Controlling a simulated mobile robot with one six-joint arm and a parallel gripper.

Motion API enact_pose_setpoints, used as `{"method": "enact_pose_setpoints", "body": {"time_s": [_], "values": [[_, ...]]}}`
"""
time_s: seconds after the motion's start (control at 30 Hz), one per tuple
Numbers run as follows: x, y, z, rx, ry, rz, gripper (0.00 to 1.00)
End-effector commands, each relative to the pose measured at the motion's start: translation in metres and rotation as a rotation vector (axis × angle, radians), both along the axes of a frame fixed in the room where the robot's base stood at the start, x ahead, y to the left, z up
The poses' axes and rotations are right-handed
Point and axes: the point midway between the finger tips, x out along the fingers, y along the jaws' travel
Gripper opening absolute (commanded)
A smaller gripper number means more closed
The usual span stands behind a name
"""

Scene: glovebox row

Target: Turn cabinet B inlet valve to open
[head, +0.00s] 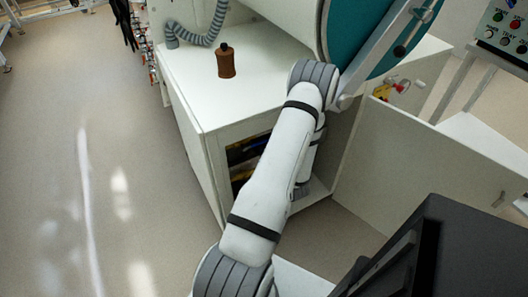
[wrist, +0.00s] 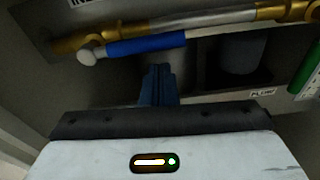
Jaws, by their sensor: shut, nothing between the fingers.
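In the wrist view a blue lever handle (wrist: 145,46) with a pale rounded end lies nearly along a brass pipe (wrist: 215,23). A partly cut-off label starting "IN" (wrist: 82,2) is above it. My gripper (wrist: 158,70) shows as dark blue fingers, shut and empty, just below the handle; whether they touch it I cannot tell. In the head view my arm reaches down into the open cabinet (head: 205,165), and my gripper is hidden there. Some blue and yellow parts (head: 248,150) show dimly inside the cabinet. No letter B is readable.
A green handle (wrist: 305,78) is at the wrist view's right edge, by a small label (wrist: 262,92). In the head view a brown bottle (head: 226,62) and a grey hose (head: 200,35) are on the cabinet top. An open door panel (head: 430,150) stands right. Floor is clear left.

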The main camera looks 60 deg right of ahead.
Motion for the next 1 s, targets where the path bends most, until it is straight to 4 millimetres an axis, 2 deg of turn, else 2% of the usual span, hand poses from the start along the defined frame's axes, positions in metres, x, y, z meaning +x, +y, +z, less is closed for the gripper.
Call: {"method": "enact_pose_setpoints", "body": {"time_s": [0.03,0.13,0.2,0.3,0.5,0.7,1.0], "values": [[0.001,0.0,-0.015,0.001,0.001,0.002,0.0],[0.004,-0.002,-0.032,0.001,0.0,0.003,0.0],[-0.015,0.006,-0.02,0.003,0.0,-0.006,0.0],[-0.036,0.02,-0.016,0.004,-0.001,-0.009,0.0],[-0.065,0.04,-0.011,0.002,-0.001,-0.004,0.0],[-0.079,0.05,-0.009,0.0,0.0,-0.001,0.0],[-0.08,0.052,-0.009,0.0,0.0,0.003,0.0]]}}
